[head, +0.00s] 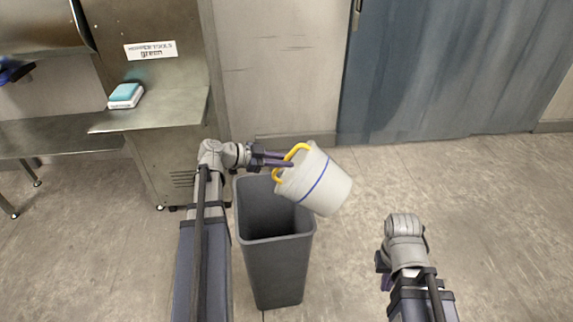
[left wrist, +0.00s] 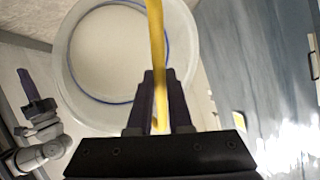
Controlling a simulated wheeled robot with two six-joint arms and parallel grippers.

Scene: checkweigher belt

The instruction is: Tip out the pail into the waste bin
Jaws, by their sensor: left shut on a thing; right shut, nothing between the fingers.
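The white pail (head: 321,182) has a blue stripe and a yellow handle (head: 284,161). My left gripper (head: 288,161) is shut on the handle. The pail is held in the air, strongly tilted, its mouth facing left and down over the right rear part of the bin. The grey waste bin (head: 275,249) stands upright on the floor below, its inside dark. In the left wrist view the handle (left wrist: 156,60) runs between the fingers (left wrist: 160,110), and the pail's inside (left wrist: 115,50) looks pale and empty. My right gripper (head: 384,272) is low at the right, mostly hidden by its arm.
The floor (head: 480,200) right of the bin is clear.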

